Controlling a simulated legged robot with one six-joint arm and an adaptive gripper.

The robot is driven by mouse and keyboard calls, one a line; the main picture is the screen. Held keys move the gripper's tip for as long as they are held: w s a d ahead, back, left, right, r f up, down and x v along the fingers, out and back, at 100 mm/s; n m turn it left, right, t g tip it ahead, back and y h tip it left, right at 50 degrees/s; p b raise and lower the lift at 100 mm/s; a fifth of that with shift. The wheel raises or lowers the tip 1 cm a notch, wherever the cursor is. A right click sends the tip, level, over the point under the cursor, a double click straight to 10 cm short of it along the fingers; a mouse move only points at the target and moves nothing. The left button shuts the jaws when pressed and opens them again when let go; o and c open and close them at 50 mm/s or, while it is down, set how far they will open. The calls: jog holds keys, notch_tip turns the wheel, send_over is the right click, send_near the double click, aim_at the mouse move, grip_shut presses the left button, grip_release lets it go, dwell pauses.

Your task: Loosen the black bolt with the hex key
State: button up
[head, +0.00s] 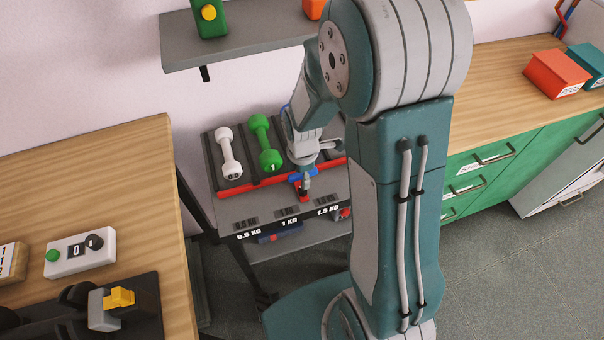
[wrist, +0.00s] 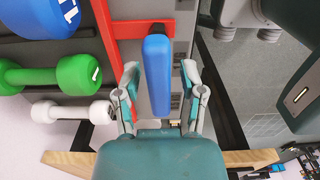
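A blue bar-shaped handle (wrist: 157,75) lies between the two fingers of my gripper (wrist: 161,72) in the wrist view. The fingers are open, with a gap on each side of the blue bar. Its far end is at a red bracket (wrist: 108,28). I cannot tell whether this bar is the hex key. In the head view my gripper (head: 304,186) is low over the front of the rack, by the red edge, and partly hides the blue piece. I cannot make out a black bolt in either view.
A dumbbell rack (head: 222,163) holds a white dumbbell (head: 229,153) and a green dumbbell (head: 264,143), left of my gripper. A grey shelf (head: 240,45) hangs above. A wooden table (head: 90,190) at left carries a switch box (head: 66,258) and a yellow block (head: 121,297).

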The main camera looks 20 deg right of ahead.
jog(key=shift+r, duration=0.1)
notch_tip(320, 180, up, 11)
jog(key=shift+w+f, duration=0.1)
jog(key=s+r+m+t, duration=0.5)
jog(key=s+r+m, duration=0.8)
jog(key=m, duration=0.4)
jog(key=shift+s+r, duration=0.25)
jog(key=shift+r, duration=0.35)
jog(key=shift+s+r+m+t, duration=0.1)
jog(key=shift+s+m+t, duration=0.25)
jog(key=shift+m, duration=0.35)
jog(key=shift+c, duration=0.9)
jog(key=w+f+n+g, duration=0.2)
jog(key=w+f+n, duration=0.2)
jog(key=f+n, duration=0.1)
jog(key=w+a+f+n+g+h, duration=0.1)
jog(key=w+f+n, duration=0.4)
jog(key=f+n, duration=0.1)
jog(key=w+f+n+g, duration=0.2)
jog(key=w+f+n, duration=0.3)
jog(key=n, duration=0.2)
jog(key=shift+w+a+f+g+h, duration=0.1)
jog(key=shift+a+f+g+h, duration=0.1)
jog(key=shift+g+h, duration=0.2)
jog(key=f, duration=0.3)
jog(key=d+f, duration=0.1)
jog(key=f, duration=0.6)
jog(key=shift+d+f, duration=0.35)
jog(key=shift+d, duration=0.05)
